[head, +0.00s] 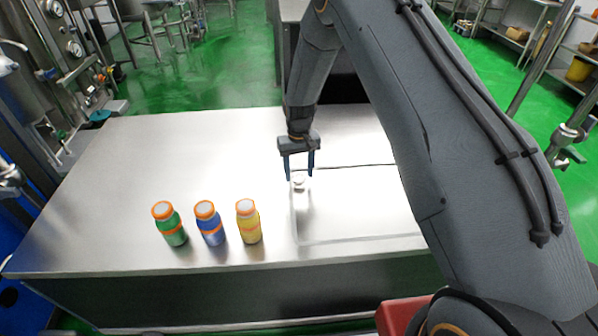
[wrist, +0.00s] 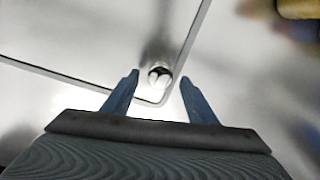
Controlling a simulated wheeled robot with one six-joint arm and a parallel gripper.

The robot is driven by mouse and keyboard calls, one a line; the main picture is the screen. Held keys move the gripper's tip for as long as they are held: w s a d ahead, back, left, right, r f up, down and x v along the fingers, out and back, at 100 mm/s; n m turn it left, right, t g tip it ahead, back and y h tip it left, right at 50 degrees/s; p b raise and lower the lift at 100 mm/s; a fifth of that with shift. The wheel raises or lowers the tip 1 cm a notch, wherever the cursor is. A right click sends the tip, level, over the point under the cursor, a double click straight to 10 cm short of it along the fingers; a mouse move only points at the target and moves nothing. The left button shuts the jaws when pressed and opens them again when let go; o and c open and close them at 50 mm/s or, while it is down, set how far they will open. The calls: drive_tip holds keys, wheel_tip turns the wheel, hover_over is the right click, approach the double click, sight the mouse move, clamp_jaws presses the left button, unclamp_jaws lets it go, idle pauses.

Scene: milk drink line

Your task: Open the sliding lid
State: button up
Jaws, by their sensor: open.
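The sliding lid (head: 350,211) is a flat metal panel set in the steel table top, partly hidden behind my arm in the head view. It also shows in the wrist view (wrist: 90,40). A small round knob (head: 298,183) stands near the lid's far left corner; in the wrist view the knob (wrist: 160,75) sits just inside the lid's corner. My gripper (head: 301,179) points down at the knob with its fingers apart. In the wrist view my gripper (wrist: 159,76) has one finger on each side of the knob, with gaps between. I cannot tell whether a finger touches it.
A green bottle (head: 171,226), a blue bottle (head: 210,225) and a yellow bottle (head: 249,223) with orange caps stand in a row left of the lid, near the table's front edge. The table top (head: 125,165) behind and left of them is clear.

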drive_tip(key=shift+f, duration=0.35)
drive_tip(key=shift+c, duration=0.3)
